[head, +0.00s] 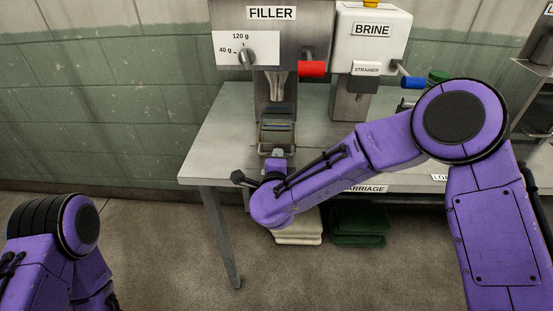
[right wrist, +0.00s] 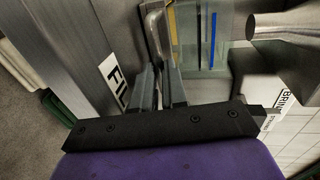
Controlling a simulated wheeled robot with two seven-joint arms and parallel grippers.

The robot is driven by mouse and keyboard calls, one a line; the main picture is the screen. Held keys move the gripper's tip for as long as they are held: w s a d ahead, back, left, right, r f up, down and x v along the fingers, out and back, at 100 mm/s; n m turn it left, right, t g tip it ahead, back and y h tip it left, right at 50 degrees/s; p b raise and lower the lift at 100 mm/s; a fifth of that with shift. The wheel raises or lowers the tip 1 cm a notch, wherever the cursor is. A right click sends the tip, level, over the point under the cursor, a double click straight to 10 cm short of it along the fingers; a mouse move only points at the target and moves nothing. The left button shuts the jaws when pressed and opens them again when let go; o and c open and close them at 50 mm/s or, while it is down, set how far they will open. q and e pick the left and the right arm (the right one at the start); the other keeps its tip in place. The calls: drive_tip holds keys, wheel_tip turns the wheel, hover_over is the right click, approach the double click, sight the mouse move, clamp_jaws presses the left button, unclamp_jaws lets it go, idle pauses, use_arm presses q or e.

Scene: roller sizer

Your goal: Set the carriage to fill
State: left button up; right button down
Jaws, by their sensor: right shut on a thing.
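The carriage (head: 278,129) is a small dark metal tray below the filler's nozzle, near the table's left front. In the right wrist view it shows a glassy greenish plate (right wrist: 205,38) with blue, yellow and black stripes. My right gripper (head: 278,155) is at the carriage's front side. In the right wrist view its fingers (right wrist: 168,82) are shut on the carriage's bent metal handle (right wrist: 154,24). A partly hidden label starting "FI" (right wrist: 113,82) is on the table's front edge beside the fingers. My left gripper is not in view; only arm links show at lower left.
The filler (head: 271,40) has a dial and a red lever (head: 312,69). The brine unit (head: 372,45) with a blue lever stands to its right. A table-edge label reading "ARRIAGE" (head: 367,189) is partly covered by my right arm. White and green stacks lie below.

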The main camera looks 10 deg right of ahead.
drive_tip(key=shift+a, duration=0.15)
drive_tip(key=c, duration=1.4)
unclamp_jaws()
drive_tip(key=shift+c, duration=0.2)
drive_tip(key=shift+w+a, duration=0.1)
drive_tip(key=shift+a, duration=0.05)
drive_tip(key=b+v, duration=0.1)
drive_tip(key=v, duration=0.9)
drive_tip(key=shift+s+b, duration=0.3)
drive_tip(key=shift+b, duration=0.05)
